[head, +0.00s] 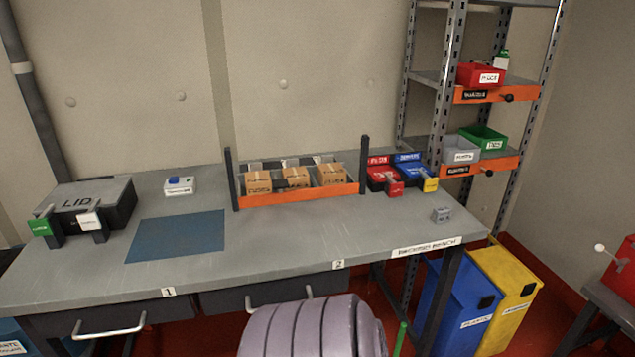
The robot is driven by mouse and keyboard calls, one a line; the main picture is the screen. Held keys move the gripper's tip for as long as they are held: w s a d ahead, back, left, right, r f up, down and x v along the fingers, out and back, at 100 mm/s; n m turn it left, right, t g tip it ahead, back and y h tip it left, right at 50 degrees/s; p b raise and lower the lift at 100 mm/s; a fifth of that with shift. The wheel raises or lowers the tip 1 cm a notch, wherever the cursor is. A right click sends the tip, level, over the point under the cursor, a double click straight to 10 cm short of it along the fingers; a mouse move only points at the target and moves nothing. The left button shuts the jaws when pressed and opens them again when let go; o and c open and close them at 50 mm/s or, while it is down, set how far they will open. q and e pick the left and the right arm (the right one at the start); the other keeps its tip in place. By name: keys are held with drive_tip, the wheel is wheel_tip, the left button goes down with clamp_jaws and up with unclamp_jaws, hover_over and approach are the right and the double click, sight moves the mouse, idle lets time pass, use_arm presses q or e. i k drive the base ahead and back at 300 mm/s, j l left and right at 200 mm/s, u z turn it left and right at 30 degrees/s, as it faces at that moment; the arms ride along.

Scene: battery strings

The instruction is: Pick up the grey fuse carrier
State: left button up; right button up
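Neither of my grippers is in the head view.
An orange-fronted rack of cardboard boxes (296,178), red bin (378,168) and blue bin (410,165) stand behind. A lidded black case (85,205) and blue mat (176,236) lie left. Blue (460,305) and yellow (508,285) waste bins stand below the bench's right end.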

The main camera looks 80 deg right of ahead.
sight(443, 214)
drive_tip(key=z, duration=3.55)
drive_tip(key=i+j+z, duration=0.1)
drive_tip(key=j+z, duration=0.15)
drive_tip(key=i+j+z, duration=0.1)
drive_tip(key=j+z, duration=0.45)
drive_tip(key=i+j, duration=0.05)
drive_tip(key=j, duration=0.05)
